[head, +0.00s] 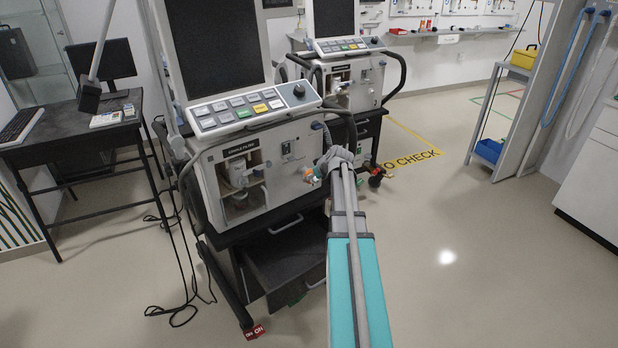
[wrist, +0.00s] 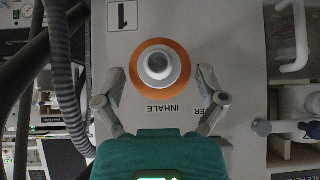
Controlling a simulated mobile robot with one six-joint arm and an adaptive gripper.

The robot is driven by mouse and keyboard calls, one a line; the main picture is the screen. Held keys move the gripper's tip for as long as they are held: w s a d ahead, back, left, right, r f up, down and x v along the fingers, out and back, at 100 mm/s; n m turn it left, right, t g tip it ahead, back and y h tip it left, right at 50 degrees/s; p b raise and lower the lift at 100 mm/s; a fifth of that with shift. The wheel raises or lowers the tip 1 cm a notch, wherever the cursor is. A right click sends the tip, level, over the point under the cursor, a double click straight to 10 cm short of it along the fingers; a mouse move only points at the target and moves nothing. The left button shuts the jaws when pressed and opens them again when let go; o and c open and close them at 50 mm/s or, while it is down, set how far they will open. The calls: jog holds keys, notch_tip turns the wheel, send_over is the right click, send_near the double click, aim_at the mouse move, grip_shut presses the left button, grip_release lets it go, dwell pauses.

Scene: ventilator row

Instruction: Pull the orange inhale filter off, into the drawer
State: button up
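The orange inhale filter (wrist: 138,75) sits on the ventilator's pale front panel in the wrist view, an orange ring around a pale round port. An upside-down "INHALE" label is beside it. In the head view it is a small orange spot (head: 311,175), partly hidden by my gripper (head: 335,160). In the wrist view my gripper (wrist: 161,100) faces the panel, its fingers spread to either side with the filter between and just beyond them; no contact is visible. The dark drawer (head: 284,258) beneath the ventilator (head: 275,165) is pulled open; my arm hides its right part.
An open compartment (head: 243,182) with white fittings is left of the filter. A grey corrugated hose (wrist: 62,75) runs beside the panel in the wrist view. A second ventilator (head: 345,75) stands behind. A desk (head: 75,135) is at left; floor at right is clear.

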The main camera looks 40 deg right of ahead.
jog(key=c, duration=0.8)
jog(key=shift+s, duration=1.55)
jog(key=shift+s, duration=0.7)
jog(key=shift+s, duration=0.4)
jog(key=shift+r, duration=0.15)
notch_tip(320, 180, up, 22)
jog(key=f+p, duration=0.1)
jog(key=p, duration=2.1)
send_over(318, 181)
jog(key=s, duration=0.3)
jog(key=shift+a+r, duration=0.15)
jog(key=shift+r, duration=0.1)
jog(key=shift+s, duration=0.2)
